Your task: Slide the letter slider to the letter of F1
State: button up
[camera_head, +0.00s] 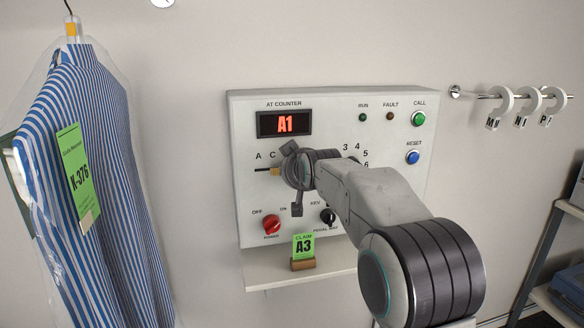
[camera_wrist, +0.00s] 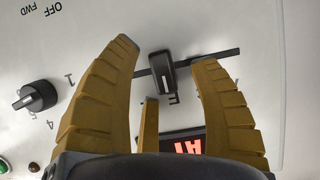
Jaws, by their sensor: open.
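The letter slider has a black knob (camera_wrist: 165,75) on a dark slot, seen in the wrist view. A letter that looks like E is printed beside the knob, partly hidden. My gripper (camera_wrist: 167,54) is open, with its tan fingers on either side of the knob; I cannot tell whether they touch it. In the head view, my gripper (camera_head: 292,178) is in front of the panel (camera_head: 345,105) and hides the knob. The letters A and C show left of it. The red display (camera_head: 284,123) reads A1. A green claim card (camera_head: 303,246) reads A3.
A number dial (camera_wrist: 36,96) is left in the wrist view. The panel has a red power knob (camera_head: 271,224), a black lower knob (camera_head: 328,217), a green button (camera_head: 418,118) and a blue button (camera_head: 413,157). A bagged striped shirt (camera_head: 85,170) hangs left; a rail with rings (camera_head: 500,100) is right.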

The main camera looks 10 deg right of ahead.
jog(key=shift+w+f, duration=0.1)
jog(key=shift+w, duration=0.1)
grip_shut()
dwell(0.6)
